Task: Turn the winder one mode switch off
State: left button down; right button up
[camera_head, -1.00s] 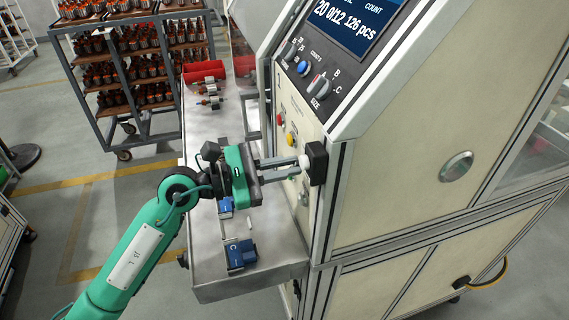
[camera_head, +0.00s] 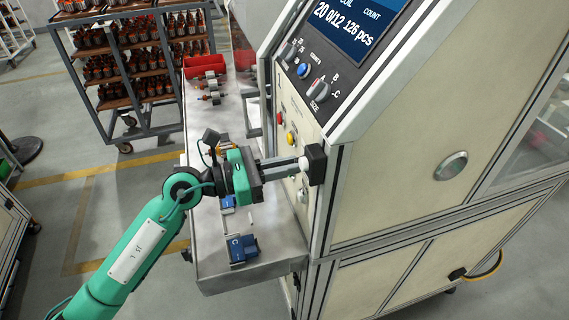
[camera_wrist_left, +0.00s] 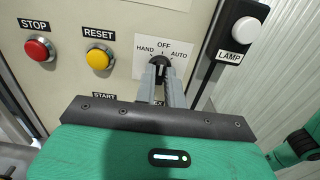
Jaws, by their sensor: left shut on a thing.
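The mode switch (camera_wrist_left: 161,68) is a dark knob on a white plate marked HAND, OFF and AUTO (camera_wrist_left: 163,50) in the left wrist view. My left gripper (camera_wrist_left: 163,66) is shut on the knob, with a grey finger on each side. The fingers hide much of the knob, so I cannot tell clearly which mark it points at. In the head view my left gripper (camera_head: 296,163) reaches right to the winder's front panel (camera_head: 290,105), and the switch is hidden there. My right gripper is not in view.
A red STOP button (camera_wrist_left: 39,49) and yellow RESET button (camera_wrist_left: 99,58) sit left of the switch. A black lamp box (camera_wrist_left: 233,40) stands out on its right. Below my arm, a metal shelf (camera_head: 270,262) holds blue blocks (camera_head: 243,249).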

pick_arm(q)
jog(key=c, duration=1.5)
grip_release()
jog(key=shift+a, duration=0.1)
jog(key=b+v, duration=0.7)
jog(key=v, duration=0.6)
jog(key=shift+s+a, duration=0.15)
jog(key=shift+a, duration=0.15)
